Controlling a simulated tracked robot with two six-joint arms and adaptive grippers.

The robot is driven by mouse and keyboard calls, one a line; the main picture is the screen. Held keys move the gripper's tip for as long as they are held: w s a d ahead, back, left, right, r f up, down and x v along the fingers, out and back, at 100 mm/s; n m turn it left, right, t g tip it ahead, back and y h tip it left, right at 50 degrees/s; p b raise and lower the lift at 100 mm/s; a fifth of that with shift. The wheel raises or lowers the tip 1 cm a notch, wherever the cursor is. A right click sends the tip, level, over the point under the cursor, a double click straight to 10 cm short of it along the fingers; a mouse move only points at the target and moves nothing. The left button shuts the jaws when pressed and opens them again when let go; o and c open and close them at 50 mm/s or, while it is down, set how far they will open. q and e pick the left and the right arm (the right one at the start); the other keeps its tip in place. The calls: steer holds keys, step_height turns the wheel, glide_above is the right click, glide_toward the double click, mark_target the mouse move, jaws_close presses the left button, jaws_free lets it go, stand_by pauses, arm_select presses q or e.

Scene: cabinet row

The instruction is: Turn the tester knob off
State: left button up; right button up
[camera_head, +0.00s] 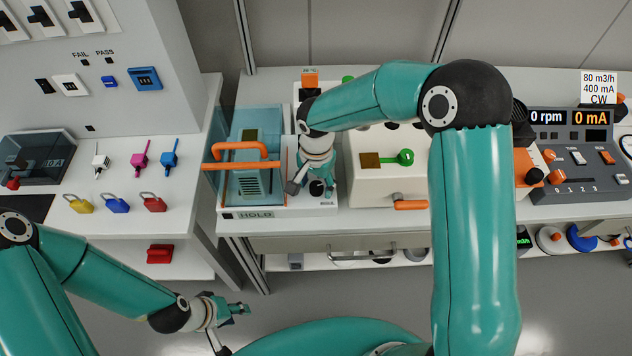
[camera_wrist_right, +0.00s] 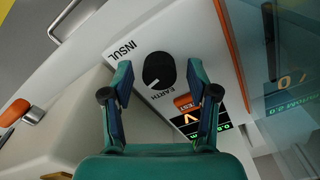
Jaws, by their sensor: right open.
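The tester's black round knob (camera_wrist_right: 158,71) shows in the right wrist view, on a white panel between the words INSUL and EARTH. A white mark on the knob points towards the EARTH side. My right gripper (camera_wrist_right: 160,98) is open, with its two fingers on either side of the knob's lower part in the picture; I cannot tell whether they touch it. In the head view my right gripper (camera_head: 319,182) hangs over the panel and largely hides it. My left gripper (camera_head: 237,309) is low at the front left, away from the bench; its opening is unclear.
A clear blue box with an orange handle (camera_head: 246,150) stands left of the right gripper. A beige unit with a green knob (camera_head: 405,157) stands to the right. An orange TEST button (camera_wrist_right: 184,101) lies close to the right finger.

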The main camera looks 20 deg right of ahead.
jaws_close()
